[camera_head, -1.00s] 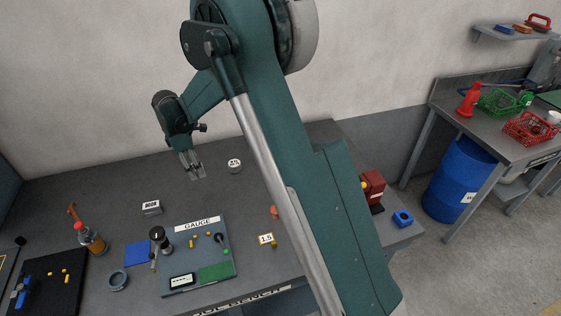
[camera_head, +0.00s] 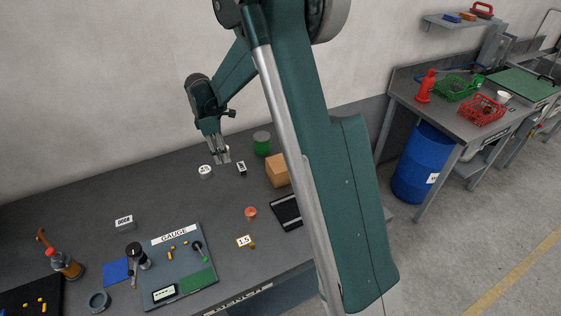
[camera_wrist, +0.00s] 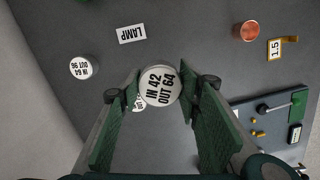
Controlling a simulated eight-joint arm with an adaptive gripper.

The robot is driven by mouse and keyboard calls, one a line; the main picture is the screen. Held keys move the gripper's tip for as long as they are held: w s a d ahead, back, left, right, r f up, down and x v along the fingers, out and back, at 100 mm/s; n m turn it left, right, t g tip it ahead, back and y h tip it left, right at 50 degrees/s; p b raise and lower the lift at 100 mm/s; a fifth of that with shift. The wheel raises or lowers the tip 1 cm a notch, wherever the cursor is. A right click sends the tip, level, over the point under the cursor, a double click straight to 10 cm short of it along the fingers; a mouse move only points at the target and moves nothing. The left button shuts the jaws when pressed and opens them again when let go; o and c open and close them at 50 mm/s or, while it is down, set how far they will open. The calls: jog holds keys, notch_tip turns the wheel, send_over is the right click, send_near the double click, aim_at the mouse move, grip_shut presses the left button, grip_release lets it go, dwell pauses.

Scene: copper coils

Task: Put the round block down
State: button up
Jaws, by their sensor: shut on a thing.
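My gripper (camera_head: 221,158) is above the back of the bench. In the wrist view, the fingers (camera_wrist: 160,95) are shut on a round block (camera_wrist: 160,86) with a white top reading "IN 42 OUT 64". The held block is not distinct in the head view. A second round block (camera_wrist: 83,68), marked "IN 64 OUT 96", stands apart to the left in the wrist view. A partly hidden white label (camera_wrist: 138,103) shows just behind the held block. In the head view, a round block with a white top (camera_head: 205,172) stands just left of my fingertips; I cannot tell its marking.
A LAMP label (camera_wrist: 132,34) lies nearby on the bench. A green cylinder (camera_head: 262,143) and an orange-brown box (camera_head: 277,170) stand to the right. A copper coil (camera_head: 251,212), a "1.5" tag (camera_head: 245,241) and the GAUGE board (camera_head: 190,280) are nearer the front. Bare bench lies between.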

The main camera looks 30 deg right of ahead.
jog(key=s+d+r+m+p, duration=0.1)
jog(key=s+d+r, duration=0.1)
jog(key=d, duration=0.9)
jog(key=s+d+r+m+p, duration=0.2)
jog(key=s+d, duration=0.3)
jog(key=d, duration=0.6)
jog(key=shift+s+d+r+m, duration=0.25)
jog(key=shift+s+r+m, duration=0.05)
jog(key=shift+r, duration=0.05)
send_over(282, 162)
jog(key=shift+a+f, duration=0.15)
jog(key=shift+f, duration=1.45)
jog(key=shift+a+f, duration=0.15)
jog(key=shift+f, duration=1.4)
jog(key=shift+f+p, duration=0.35)
jog(key=shift+f, duration=1.5)
jog(key=shift+f, duration=0.15)
jog(key=o, duration=1)
